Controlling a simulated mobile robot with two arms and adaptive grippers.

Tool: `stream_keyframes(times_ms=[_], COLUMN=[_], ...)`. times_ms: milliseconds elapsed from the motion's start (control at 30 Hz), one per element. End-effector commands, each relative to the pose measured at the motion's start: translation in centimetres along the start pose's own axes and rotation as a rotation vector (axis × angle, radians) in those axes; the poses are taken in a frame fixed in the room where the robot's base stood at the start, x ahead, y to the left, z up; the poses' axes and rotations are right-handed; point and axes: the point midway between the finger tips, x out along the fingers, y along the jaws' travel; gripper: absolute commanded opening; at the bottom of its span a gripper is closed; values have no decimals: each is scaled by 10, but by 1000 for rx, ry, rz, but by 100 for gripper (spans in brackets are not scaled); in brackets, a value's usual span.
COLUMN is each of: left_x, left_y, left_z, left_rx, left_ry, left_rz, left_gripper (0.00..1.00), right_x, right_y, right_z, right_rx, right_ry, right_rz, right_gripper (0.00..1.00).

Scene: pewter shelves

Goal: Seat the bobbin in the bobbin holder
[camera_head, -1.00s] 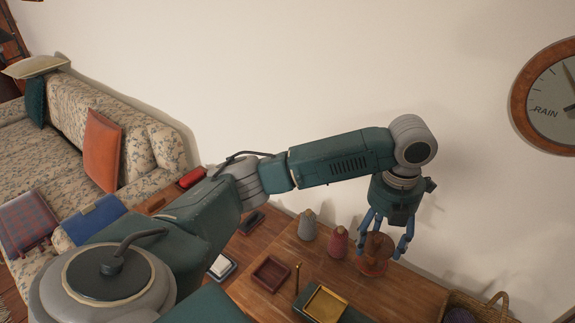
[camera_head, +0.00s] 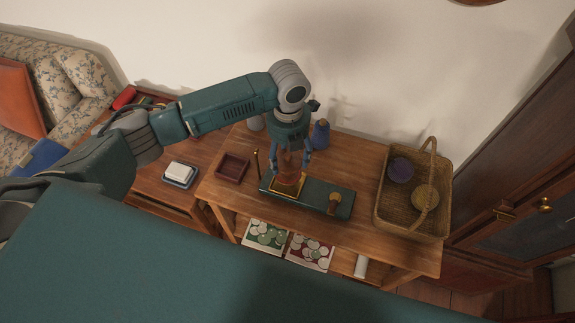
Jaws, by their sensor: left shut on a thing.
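My left gripper (camera_head: 290,158) is shut on a brown bobbin (camera_head: 288,172), held upright with the fingers on either side of it. The bobbin is directly over the square gold-coloured holder (camera_head: 287,190), at the left part of a long dark green base (camera_head: 312,195). The bobbin's lower end overlaps the gold part in the picture. I cannot tell whether it touches it or is seated. My right gripper is not in view.
A blue cone-shaped spool (camera_head: 320,134) stands behind the gripper, and a grey one (camera_head: 255,122) to its left. A thin upright post (camera_head: 257,163) and a dark red tray (camera_head: 232,165) are left of the holder. A wicker basket (camera_head: 383,212) stands at the right of the table.

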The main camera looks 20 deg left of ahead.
Motion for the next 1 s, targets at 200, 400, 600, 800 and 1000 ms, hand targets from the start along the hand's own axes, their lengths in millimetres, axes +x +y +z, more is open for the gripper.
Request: stream_keyframes(times_ms=[200,400,600,800,1000], left_x=[20,49,56,58,59], left_y=[0,0,0,0,0], left_z=[0,0,1,1,0], left_rx=[-1,-2,0,0,0], left_ry=[2,2,-1,-1,-1], left_rz=[1,1,0,0,0], left_gripper=[28,28,28,28,81], right_x=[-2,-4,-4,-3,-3], right_y=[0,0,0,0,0], right_z=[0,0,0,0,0], right_rx=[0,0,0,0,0], right_ry=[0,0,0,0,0], right_rz=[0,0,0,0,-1], right_gripper=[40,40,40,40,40])
